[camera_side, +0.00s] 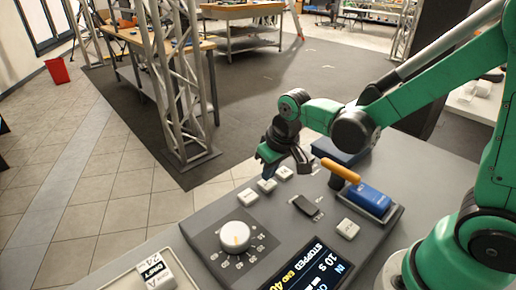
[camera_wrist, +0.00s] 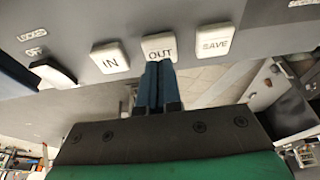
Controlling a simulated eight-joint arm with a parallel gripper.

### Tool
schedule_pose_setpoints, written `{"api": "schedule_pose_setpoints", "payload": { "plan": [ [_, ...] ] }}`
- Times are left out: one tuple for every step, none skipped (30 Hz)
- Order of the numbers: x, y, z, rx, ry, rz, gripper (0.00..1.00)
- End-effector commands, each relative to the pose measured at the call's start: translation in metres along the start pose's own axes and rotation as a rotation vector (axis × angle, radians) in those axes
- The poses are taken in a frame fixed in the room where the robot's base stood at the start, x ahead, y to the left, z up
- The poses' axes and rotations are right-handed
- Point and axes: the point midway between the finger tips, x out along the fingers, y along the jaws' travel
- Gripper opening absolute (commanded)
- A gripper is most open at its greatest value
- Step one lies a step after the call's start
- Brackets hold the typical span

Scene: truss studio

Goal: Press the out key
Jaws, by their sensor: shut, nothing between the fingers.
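The out key (camera_wrist: 159,45) is a white square key marked OUT, between the IN key (camera_wrist: 110,57) and the SAVE key (camera_wrist: 214,40) in the wrist view. My gripper (camera_wrist: 159,66) is shut and empty, its two blue-grey fingers side by side. Their tips overlap the near edge of the out key in that view; I cannot tell whether they touch it. In the side view my gripper (camera_side: 267,178) points down at the middle key (camera_side: 267,186) of the row of three, and partly hides it.
The grey console carries a white dial (camera_side: 235,236), a lit display (camera_side: 308,272) reading STOPPED, a dark rocker switch (camera_side: 306,206), a single white key (camera_side: 348,228) and an orange-handled lever (camera_side: 341,170) beside a blue block (camera_side: 371,199). The lever stands close to my gripper's right.

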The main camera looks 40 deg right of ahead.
Motion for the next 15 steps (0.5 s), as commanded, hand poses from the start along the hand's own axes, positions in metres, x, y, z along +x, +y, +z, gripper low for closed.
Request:
{"api": "schedule_pose_setpoints", "payload": {
  "plan": [
    [0.0031,0.0000,0.0009,0.000,0.000,0.000,0.00],
    [0.0044,0.0000,0.0013,0.000,0.000,0.000,0.00],
    [0.0059,0.0000,0.0018,0.000,0.000,0.000,0.00],
    [0.0067,0.0000,0.0021,0.000,0.000,0.000,0.00],
    [0.0072,0.0000,0.0024,0.000,0.000,0.000,0.00],
    [0.0076,0.0000,0.0026,0.000,0.000,0.000,0.00],
    [0.0078,0.0000,0.0026,0.000,0.000,0.000,0.00],
    [0.0079,0.0000,0.0027,0.000,0.000,0.000,0.00],
    [0.0079,0.0000,0.0027,0.000,0.000,0.000,0.00],
    [0.0078,0.0000,0.0027,0.000,0.000,0.000,0.00],
    [0.0078,0.0000,0.0027,0.000,0.000,0.000,0.00],
    [0.0077,0.0000,0.0026,0.000,0.000,0.000,0.00],
    [0.0077,0.0000,0.0026,0.000,0.000,0.000,0.00],
    [0.0077,0.0000,0.0026,0.000,0.000,0.000,0.00],
    [0.0081,0.0000,0.0027,0.000,0.000,0.000,0.00]
  ]
}}
